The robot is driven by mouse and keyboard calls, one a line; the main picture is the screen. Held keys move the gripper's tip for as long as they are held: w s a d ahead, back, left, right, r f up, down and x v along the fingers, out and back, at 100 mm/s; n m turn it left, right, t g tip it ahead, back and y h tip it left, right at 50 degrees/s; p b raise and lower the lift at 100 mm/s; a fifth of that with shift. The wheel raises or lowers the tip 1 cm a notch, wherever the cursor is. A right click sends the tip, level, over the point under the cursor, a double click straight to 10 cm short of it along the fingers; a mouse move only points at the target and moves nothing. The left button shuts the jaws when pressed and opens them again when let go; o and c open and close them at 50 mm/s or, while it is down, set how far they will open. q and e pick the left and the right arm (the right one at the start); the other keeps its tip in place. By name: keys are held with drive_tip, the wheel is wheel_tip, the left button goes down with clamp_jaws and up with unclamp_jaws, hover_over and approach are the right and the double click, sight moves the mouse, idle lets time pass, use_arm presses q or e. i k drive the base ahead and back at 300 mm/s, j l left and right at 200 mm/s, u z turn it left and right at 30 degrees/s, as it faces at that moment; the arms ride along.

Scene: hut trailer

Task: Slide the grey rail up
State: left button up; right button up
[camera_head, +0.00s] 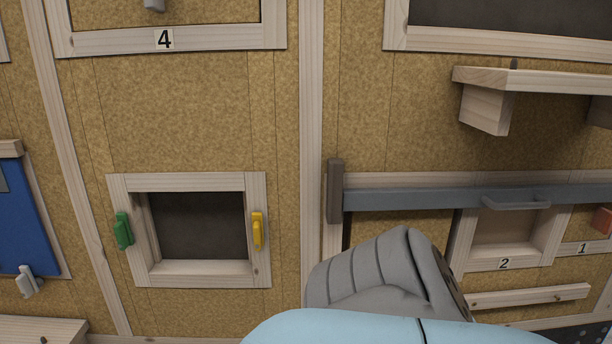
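The grey rail (415,198) is a long blue-grey bar lying horizontally across the right half of the wall and running out of the right edge. A grey handle (516,202) sits on it towards the right. Its left end meets a dark brown upright block (335,191). The rail passes just above the compartment marked 2 (504,232). A grey and light-blue part of my arm fills the bottom middle, in front of the wall below the rail. No fingertips of either gripper show. Whether my arm touches anything cannot be told.
A wooden shelf (535,78) with blocks under it juts out above the rail at the right. A framed opening (198,225) with a green latch (123,231) and a yellow latch (258,231) is at the left. A wooden strip (530,296) lies below compartment 2.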

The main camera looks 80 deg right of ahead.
sight(496, 198)
drive_tip(key=k+z, duration=0.1)
drive_tip(key=z, duration=3.35)
